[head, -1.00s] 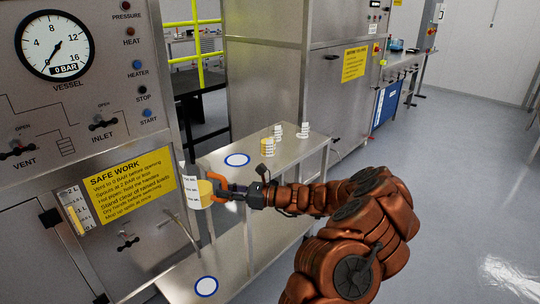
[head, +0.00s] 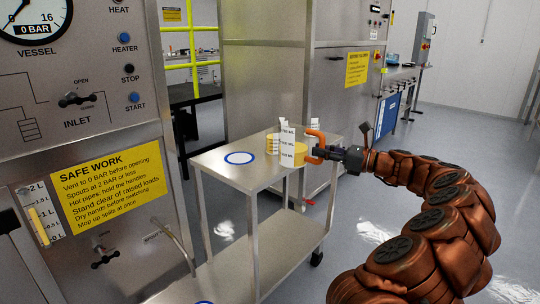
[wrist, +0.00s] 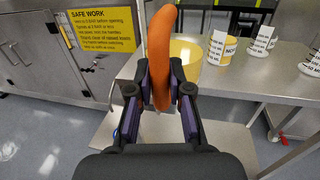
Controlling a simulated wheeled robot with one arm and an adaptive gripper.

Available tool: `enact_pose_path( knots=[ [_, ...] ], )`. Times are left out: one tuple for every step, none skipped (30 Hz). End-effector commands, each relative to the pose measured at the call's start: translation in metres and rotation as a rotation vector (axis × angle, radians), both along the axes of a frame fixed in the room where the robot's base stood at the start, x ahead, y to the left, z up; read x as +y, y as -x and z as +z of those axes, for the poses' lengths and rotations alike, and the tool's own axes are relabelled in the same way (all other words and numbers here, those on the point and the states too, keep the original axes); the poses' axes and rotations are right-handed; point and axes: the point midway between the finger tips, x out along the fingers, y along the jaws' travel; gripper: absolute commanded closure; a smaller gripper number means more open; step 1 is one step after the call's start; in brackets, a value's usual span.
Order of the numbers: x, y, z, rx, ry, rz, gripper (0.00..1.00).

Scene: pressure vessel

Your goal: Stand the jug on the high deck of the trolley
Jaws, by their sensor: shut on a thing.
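The jug (head: 287,160) has pale yellow contents, white ML markings and an orange handle. My gripper (head: 322,152) is shut on the handle, and the jug looks upright. In the wrist view the orange handle (wrist: 163,60) stands between the jaws of my gripper (wrist: 160,82), with yellow contents behind it. In the head view the jug overlaps the right end of the trolley's high deck (head: 215,166); I cannot tell whether it touches it. A blue ring with a white centre (head: 240,158) marks the high deck, left of the jug.
Marked beakers stand on the high deck behind the jug, one yellow (wrist: 220,48) and one whitish (wrist: 262,42). The low deck (head: 225,250) lies beneath. The vessel panel (head: 75,120) with its spout (head: 175,238) is at left. The deck around the ring is clear.

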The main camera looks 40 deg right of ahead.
Motion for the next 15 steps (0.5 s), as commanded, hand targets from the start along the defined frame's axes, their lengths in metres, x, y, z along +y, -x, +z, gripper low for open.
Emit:
enact_pose_path(
  knots=[
    [-0.004,0.004,-0.001,-0.001,0.002,-0.008,1.0],
    [-0.005,0.005,0.0,0.0,0.001,-0.01,1.0],
    [-0.005,0.004,0.0,0.0,0.001,-0.011,1.0],
    [-0.004,0.002,0.0,0.0,0.001,-0.011,1.0],
    [-0.002,0.0,0.0,-0.001,-0.001,-0.011,1.0],
    [0.001,-0.005,0.0,-0.001,-0.001,-0.01,1.0],
    [0.005,-0.01,-0.001,-0.002,-0.001,-0.008,1.0],
    [0.008,-0.015,-0.001,-0.002,-0.001,-0.007,1.0],
    [0.013,-0.023,-0.002,0.0,0.001,-0.007,1.0],
    [0.016,-0.029,-0.003,-0.001,0.002,-0.008,1.0],
    [0.019,-0.034,-0.004,-0.001,0.002,-0.01,1.0],
    [0.024,-0.042,-0.005,0.0,0.002,-0.009,1.0],
    [0.027,-0.048,-0.006,0.0,0.002,-0.007,1.0],
    [0.03,-0.053,-0.006,-0.001,0.002,-0.007,1.0],
    [0.035,-0.061,-0.007,-0.001,0.0,-0.007,1.0]
  ],
)
